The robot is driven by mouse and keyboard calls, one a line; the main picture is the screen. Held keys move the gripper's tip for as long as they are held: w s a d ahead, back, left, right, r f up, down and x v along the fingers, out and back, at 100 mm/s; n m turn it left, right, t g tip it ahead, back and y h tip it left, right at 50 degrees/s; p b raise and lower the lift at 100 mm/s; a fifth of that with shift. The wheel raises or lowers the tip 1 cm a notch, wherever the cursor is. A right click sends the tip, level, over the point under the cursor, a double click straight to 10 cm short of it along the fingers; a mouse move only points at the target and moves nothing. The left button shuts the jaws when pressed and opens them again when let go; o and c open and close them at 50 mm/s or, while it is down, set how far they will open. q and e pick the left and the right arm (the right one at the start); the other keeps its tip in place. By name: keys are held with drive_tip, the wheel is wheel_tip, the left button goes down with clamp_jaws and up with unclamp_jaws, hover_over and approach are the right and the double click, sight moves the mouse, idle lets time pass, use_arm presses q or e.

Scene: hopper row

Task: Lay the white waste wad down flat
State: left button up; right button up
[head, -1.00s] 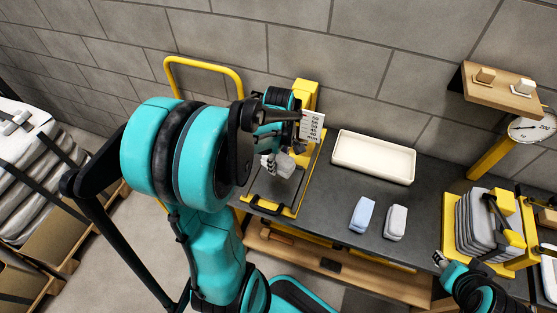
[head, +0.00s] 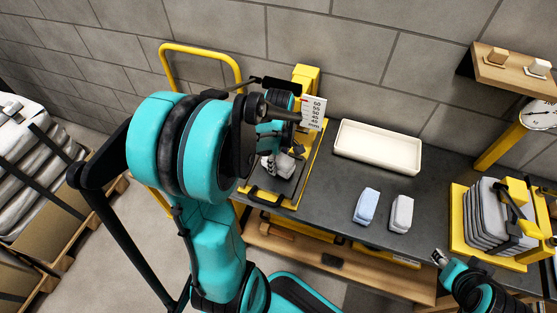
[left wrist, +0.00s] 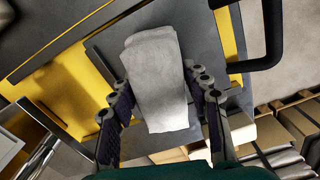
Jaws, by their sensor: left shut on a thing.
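The white waste wad (left wrist: 156,80) is a pale grey-white, soft-looking block. My left gripper (left wrist: 163,90) is shut on it, with one finger on each side. In the head view the wad (head: 286,165) shows beside the fingers of my left gripper (head: 276,167), partly hidden by them. It is over the dark plate (head: 272,188) of the yellow-framed station. I cannot tell whether it touches the plate. My right gripper (head: 440,258) is at the lower right, by the bench's front edge; its jaw opening is too small to tell.
A cream tray (head: 345,151) stands right of the station. A light blue block (head: 367,205) and a white block (head: 401,214) lie on the dark bench. A strapped grey stack (head: 484,218) stands in a yellow holder at right. A white scale card (head: 312,114) rises behind the plate.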

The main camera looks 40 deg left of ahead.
use_arm(q)
drive_tip(key=shift+f, duration=0.2)
drive_tip(key=shift+f+b, duration=0.4)
drive_tip(key=shift+b, duration=0.15)
drive_tip(key=o, duration=1.3)
drive_tip(key=shift+r, duration=0.1)
wheel_tip(320, 180, up, 12)
drive_tip(key=shift+f, duration=0.1)
